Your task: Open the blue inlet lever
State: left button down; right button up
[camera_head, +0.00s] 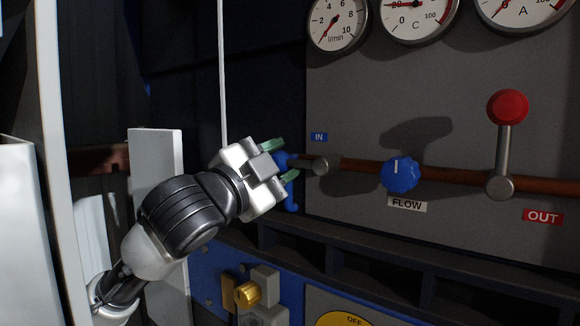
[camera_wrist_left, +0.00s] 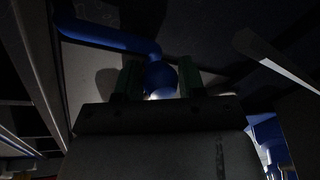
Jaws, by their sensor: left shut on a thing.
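The blue inlet lever's round blue knob (camera_head: 281,161) is between the fingers of my left gripper (camera_head: 279,161), left of the panel's IN label. My right gripper is not in view.
A blue pipe (camera_wrist_left: 105,36) runs beside the knob. To the right are the blue FLOW knob (camera_head: 400,174), a copper pipe (camera_head: 455,179) and an upright red-knobbed lever (camera_head: 507,107) by the OUT label. Gauges (camera_head: 338,22) are above; a dark ledge (camera_head: 385,265) is below.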

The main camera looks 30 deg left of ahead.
pick_arm(q)
jog(key=shift+a+r, duration=0.15)
jog(key=shift+r, duration=0.1)
jog(key=c, duration=1)
grip_release()
jog(key=o, duration=0.3)
jog(key=shift+o, duration=0.2)
jog(key=shift+d, duration=0.2)
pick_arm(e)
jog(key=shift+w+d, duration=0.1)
pick_arm(q)
jog(key=shift+f, duration=0.1)
